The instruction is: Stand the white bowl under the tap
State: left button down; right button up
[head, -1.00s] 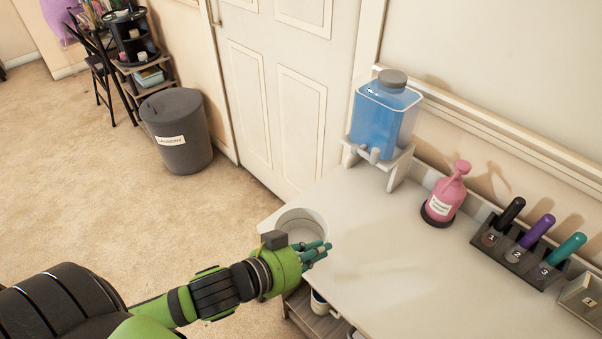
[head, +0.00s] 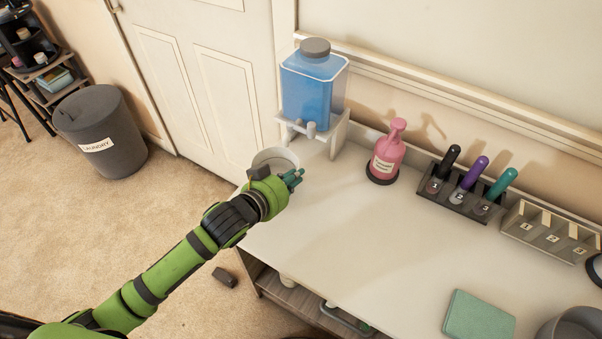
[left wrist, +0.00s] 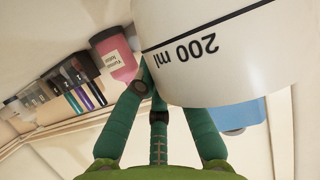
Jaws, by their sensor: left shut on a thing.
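The white bowl (head: 276,158) is at the table's left corner, partly hidden behind my left gripper (head: 293,178). In the left wrist view the bowl (left wrist: 240,75) shows a "200 ml" mark, and my left gripper's green fingers (left wrist: 150,105) are shut on its side. I cannot tell whether it touches the tabletop. The blue liquid dispenser (head: 312,85) stands on a white stand at the table's back left. Its tap (head: 311,130) faces forward, just behind and right of the bowl. My right gripper is not in view.
A pink pump bottle (head: 386,155) stands right of the dispenser. Farther right are a rack of colored pens (head: 465,190), a numbered holder (head: 550,234) and a green pad (head: 479,316). A grey laundry bin (head: 100,135) stands on the floor. The table's middle is clear.

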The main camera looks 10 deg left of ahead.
pick_arm(q)
jog(key=w, duration=0.1)
jog(key=w+d, duration=0.1)
jog(key=w, duration=0.1)
jog(key=shift+d+f, duration=0.1)
jog(key=shift+d, duration=0.15)
jog(key=shift+f, duration=1.7)
jog(key=shift+f, duration=0.15)
jog(key=c, duration=1.3)
grip_release()
jog(key=shift+s+r, duration=0.1)
jog(key=shift+r, duration=0.1)
jog(key=v, duration=1.2)
jog(key=shift+a, duration=0.1)
